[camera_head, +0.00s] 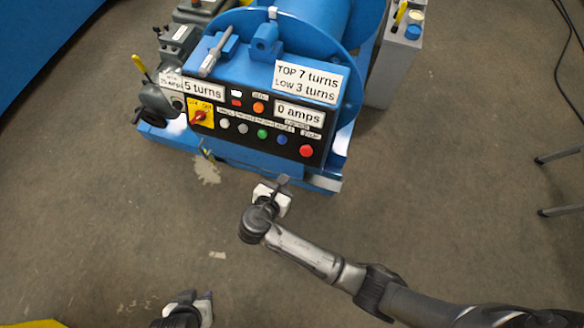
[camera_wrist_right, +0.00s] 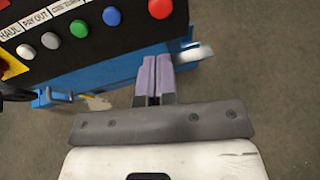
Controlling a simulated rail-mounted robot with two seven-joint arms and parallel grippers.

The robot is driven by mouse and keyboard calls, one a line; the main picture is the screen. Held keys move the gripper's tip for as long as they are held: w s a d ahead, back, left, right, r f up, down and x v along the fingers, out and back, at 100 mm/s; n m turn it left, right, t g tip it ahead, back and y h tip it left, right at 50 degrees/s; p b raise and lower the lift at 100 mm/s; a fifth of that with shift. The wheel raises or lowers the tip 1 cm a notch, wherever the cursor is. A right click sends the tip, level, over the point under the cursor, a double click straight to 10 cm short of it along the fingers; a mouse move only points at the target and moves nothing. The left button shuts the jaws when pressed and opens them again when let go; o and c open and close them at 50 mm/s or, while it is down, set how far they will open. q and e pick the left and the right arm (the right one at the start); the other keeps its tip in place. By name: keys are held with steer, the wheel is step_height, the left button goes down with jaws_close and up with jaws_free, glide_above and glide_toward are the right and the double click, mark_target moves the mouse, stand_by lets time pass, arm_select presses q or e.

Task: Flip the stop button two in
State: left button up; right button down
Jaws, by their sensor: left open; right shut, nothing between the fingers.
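A black control panel (camera_head: 270,120) on the front of a blue machine carries several buttons. A large round red button (camera_head: 306,150) is at its lower right. It also shows at the top of the right wrist view (camera_wrist_right: 160,8). A red rotary knob on a yellow plate (camera_head: 199,113) is at the panel's left. My right gripper (camera_head: 283,181) is in front of and below the panel, apart from it. In the right wrist view its purple-grey fingers (camera_wrist_right: 155,76) are together and empty, below the red button. My left gripper (camera_head: 190,302) is open at the bottom left, far from the panel.
A row of white, grey, green (camera_head: 262,134) and blue (camera_head: 282,140) buttons lies left of the red button. An orange button (camera_head: 258,107) is above them. A grey box (camera_head: 396,70) stands right of the machine. The floor in front is clear.

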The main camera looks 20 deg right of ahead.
mark_target(305, 153)
steer(key=b+x, duration=0.4)
steer(key=x, duration=0.8)
steer(key=shift+d+f, duration=0.1)
steer(key=shift+d, duration=0.05)
steer(key=shift+w+d+f+b, duration=0.15)
steer(key=shift+w+d+b, duration=0.15)
steer(key=shift+b, duration=0.1)
arm_select(q)
step_height(305, 153, down, 5)
steer(key=shift+d+f, duration=0.1)
